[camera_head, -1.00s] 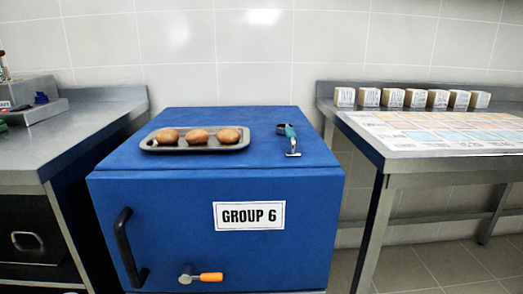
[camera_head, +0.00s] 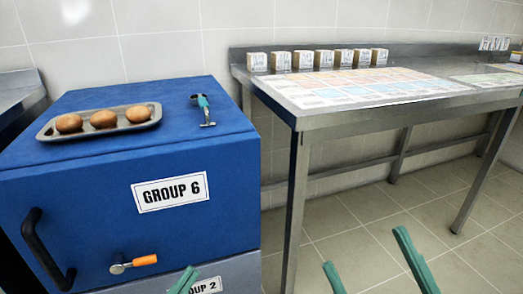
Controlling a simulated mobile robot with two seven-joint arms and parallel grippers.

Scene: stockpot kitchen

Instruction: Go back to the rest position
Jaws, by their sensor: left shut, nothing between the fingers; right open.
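My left gripper (camera_head: 186,280) shows only as a teal tip at the bottom edge, in front of the lower grey front labelled GROUP 2. It is shut and empty. My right gripper (camera_head: 364,249) is further right at the bottom edge. Its two teal fingers are spread apart with nothing between them, over the tiled floor. The arms behind both grippers are out of the frame.
A blue cabinet (camera_head: 100,235) labelled GROUP 6 stands at left. A metal tray (camera_head: 127,130) with three brown oval items and a teal-handled tool (camera_head: 204,110) lie on it. A steel table (camera_head: 350,121) with several small blocks stands at right. Floor between is clear.

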